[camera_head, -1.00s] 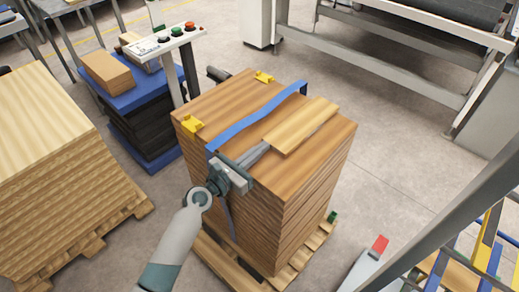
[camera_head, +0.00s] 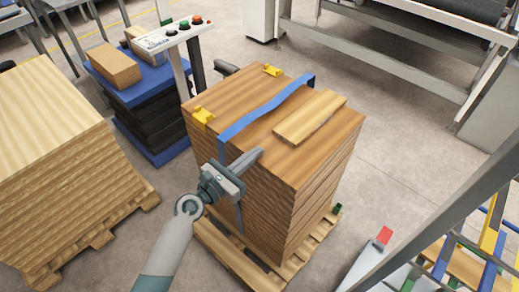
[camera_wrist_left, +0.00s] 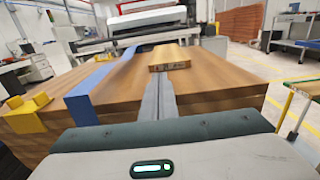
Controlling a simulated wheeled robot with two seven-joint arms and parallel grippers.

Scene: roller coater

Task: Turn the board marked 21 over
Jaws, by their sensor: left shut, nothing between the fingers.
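A small, lighter wooden board (camera_head: 310,116) lies flat on top of a tall stack of brown boards (camera_head: 330,165). In the left wrist view the small board (camera_wrist_left: 170,58) shows its near end with a dark marking, too small to read for certain. My left gripper (camera_head: 258,154) is at the stack's near top edge, its fingers shut and empty, pointing at the small board with a short gap. In the left wrist view its fingers (camera_wrist_left: 158,92) reach toward the board's near end. My right gripper is not in view.
A blue strap (camera_head: 265,107) crosses the stack top, left of the small board, with yellow corner pieces (camera_head: 203,117) beyond it. A pallet (camera_head: 220,250) carries the stack. Another pale stack (camera_head: 45,120) stands left. A button panel (camera_head: 172,38) is behind.

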